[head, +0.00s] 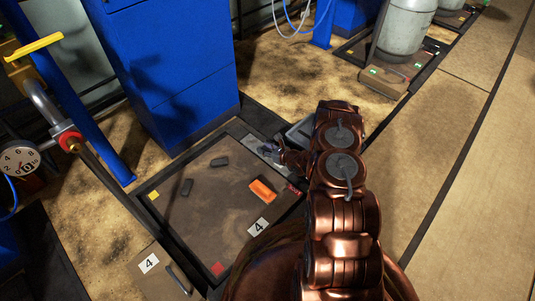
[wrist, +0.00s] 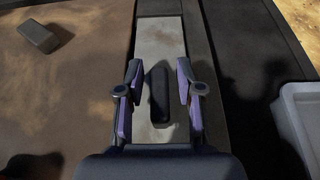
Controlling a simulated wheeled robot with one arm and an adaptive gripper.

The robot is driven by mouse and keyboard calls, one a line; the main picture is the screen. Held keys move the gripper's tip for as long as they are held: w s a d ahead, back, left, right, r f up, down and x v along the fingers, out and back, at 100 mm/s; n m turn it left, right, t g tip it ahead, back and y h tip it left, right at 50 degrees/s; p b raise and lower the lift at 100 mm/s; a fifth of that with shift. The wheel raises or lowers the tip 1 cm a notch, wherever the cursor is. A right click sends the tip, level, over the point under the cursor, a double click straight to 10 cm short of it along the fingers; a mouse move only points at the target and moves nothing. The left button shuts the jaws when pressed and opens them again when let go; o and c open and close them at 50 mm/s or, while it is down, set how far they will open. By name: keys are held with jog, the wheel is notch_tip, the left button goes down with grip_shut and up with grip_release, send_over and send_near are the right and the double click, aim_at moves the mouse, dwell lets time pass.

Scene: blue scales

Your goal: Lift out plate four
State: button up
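A square brown scale platform (head: 200,225) sits in the floor, with a white "4" label (head: 258,227) near its lower right edge. A second "4" label (head: 149,263) is on a smaller floor plate (head: 150,282) with a dark handle (head: 180,280). I cannot tell which "4" is plate four. My gripper (head: 268,148) is at the platform's upper right edge, partly hidden by my arm. In the wrist view, my gripper (wrist: 159,78) is open, its purple-padded fingers on either side of a dark bar-like handle (wrist: 159,94) on a narrow grey plate (wrist: 160,42). A gap shows on each side.
A pressure gauge (head: 19,160) and pipes are at left. A grey box (wrist: 302,110) is right of my gripper. The floor at right is clear.

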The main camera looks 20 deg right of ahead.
grip_shut()
jog(key=shift+r, duration=0.1)
dwell(0.3)
